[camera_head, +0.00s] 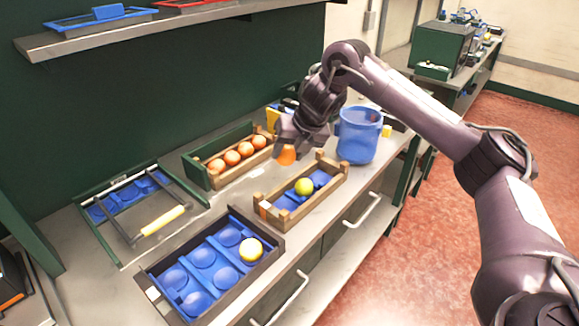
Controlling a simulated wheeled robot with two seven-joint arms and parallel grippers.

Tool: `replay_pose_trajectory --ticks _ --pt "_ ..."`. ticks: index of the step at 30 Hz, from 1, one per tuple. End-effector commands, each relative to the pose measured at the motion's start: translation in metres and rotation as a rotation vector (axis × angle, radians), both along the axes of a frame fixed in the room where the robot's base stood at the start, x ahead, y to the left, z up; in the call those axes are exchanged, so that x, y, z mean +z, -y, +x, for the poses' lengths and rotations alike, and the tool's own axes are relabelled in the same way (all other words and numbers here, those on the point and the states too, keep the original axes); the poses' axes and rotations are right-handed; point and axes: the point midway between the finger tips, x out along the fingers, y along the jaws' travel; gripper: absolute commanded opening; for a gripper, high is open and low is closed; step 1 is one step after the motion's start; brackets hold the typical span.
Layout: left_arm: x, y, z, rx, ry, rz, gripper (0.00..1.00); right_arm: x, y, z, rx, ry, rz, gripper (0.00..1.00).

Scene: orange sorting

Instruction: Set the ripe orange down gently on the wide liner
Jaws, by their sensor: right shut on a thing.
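My right gripper (290,146) points down and is shut on an orange fruit (286,156), the ripe orange. The orange shows below the fingers, between the long crate of oranges and the small wooden crate; its height over the bench is hard to tell. A wide blue liner (213,257) with several round cups lies in a dark crate (283,237) at the front. One pale yellow fruit (250,249) sits in a right-hand cup; the other visible cups are empty. The gripper is behind and to the right of this liner, apart from it. My left gripper is out of view.
A wooden crate (333,192) holds a blue liner and a yellow-green fruit (304,186). A green-backed crate (194,172) holds several oranges (232,157). A blue bucket (357,140) stands right of the gripper. A framed blue tray with a yellow handle (163,221) lies left.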

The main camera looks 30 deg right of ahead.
Motion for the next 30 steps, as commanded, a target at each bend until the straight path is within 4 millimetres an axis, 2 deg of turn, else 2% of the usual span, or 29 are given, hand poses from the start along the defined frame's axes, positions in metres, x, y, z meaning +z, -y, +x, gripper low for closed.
replay_pose_trajectory --ticks 1,3,8,11,18,22,25,30 --pt "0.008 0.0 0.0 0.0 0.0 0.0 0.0 0.014 0.001 0.0 -0.002 0.003 -0.001 0.21" --pt "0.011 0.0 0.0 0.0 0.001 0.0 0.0 0.023 0.0 0.0 -0.002 0.003 0.0 0.21" --pt "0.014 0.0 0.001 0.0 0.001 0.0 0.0 0.031 -0.004 0.0 0.008 0.0 -0.001 0.21" --pt "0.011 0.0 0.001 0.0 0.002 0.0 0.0 0.02 -0.021 0.001 0.046 -0.005 -0.008 0.21" --pt "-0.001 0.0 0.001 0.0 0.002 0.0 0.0 -0.033 -0.099 -0.005 0.213 -0.008 -0.018 0.21" --pt "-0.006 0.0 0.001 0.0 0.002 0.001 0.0 -0.055 -0.137 -0.012 0.291 -0.003 -0.013 0.21" --pt "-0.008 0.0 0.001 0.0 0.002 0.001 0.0 -0.065 -0.157 -0.017 0.329 0.0 -0.006 0.21" --pt "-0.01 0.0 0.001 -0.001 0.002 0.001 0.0 -0.073 -0.171 -0.02 0.357 0.004 -0.002 0.21"
